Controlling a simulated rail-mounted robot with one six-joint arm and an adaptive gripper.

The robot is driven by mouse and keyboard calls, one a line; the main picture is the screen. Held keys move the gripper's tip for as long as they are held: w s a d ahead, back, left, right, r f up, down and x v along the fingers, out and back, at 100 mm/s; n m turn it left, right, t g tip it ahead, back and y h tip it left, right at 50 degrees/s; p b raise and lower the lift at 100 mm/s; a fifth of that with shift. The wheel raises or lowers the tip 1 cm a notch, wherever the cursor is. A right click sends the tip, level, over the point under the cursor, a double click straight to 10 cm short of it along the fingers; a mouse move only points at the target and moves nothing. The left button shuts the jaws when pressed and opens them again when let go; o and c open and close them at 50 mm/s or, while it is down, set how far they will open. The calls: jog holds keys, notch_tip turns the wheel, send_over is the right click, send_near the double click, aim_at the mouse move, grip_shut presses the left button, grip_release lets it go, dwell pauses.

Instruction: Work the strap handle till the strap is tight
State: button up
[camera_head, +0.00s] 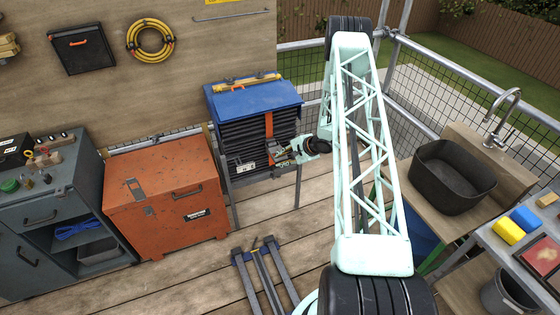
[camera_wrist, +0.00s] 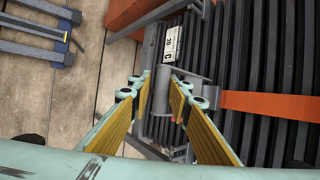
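The orange strap (camera_head: 269,124) runs over a stack of dark ribbed tiles (camera_head: 242,132) under a blue top. In the wrist view the strap (camera_wrist: 265,103) lies across the stack and ends at a grey metal ratchet (camera_wrist: 196,78). A grey strap handle (camera_wrist: 161,92) stands out from the ratchet. My gripper (camera_head: 290,156) is at the front of the stack. In the wrist view the yellow-padded fingers of my gripper (camera_wrist: 160,85) stand on either side of the handle, with it between their tips. I cannot tell whether the pads press on it.
An orange chest (camera_head: 165,197) stands left of the stack. A trestle (camera_head: 262,272) lies on the deck in front. A sink bench (camera_head: 455,175) and mesh railing (camera_head: 425,90) are on the right.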

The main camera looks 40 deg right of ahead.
jog(key=v, duration=1.2)
jog(key=shift+w, duration=0.1)
dwell(0.7)
